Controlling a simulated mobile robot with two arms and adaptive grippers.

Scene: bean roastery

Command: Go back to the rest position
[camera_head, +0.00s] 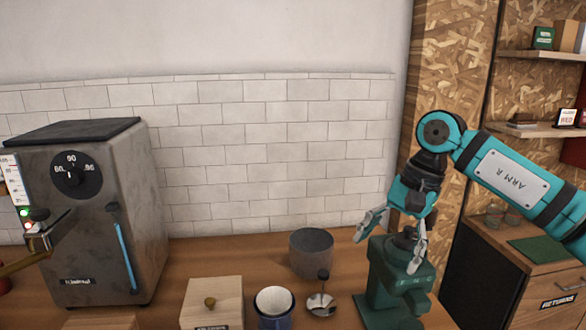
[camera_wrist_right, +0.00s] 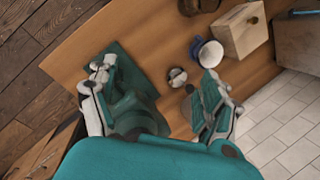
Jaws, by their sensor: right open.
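My right gripper (camera_head: 390,244) is open, its two fingers spread apart with nothing visible between them. It points down over the green machine (camera_head: 384,285) at the right end of the wooden counter. One finger overlaps the machine's upper part in the head view; I cannot tell whether they touch. In the right wrist view, the fingers of the gripper (camera_wrist_right: 158,80) spread on either side of the green machine's top (camera_wrist_right: 135,112). My right arm comes in from the right edge. My left gripper is out of sight.
The counter (camera_head: 200,262) holds a grey cylinder (camera_head: 312,254), a small metal tool with a black knob (camera_head: 321,300), a blue-and-white cup (camera_head: 273,305) and a knobbed wooden box (camera_head: 212,303). A grey roaster (camera_head: 95,215) stands left. A wooden post (camera_head: 450,60) and shelves (camera_head: 540,54) are at right.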

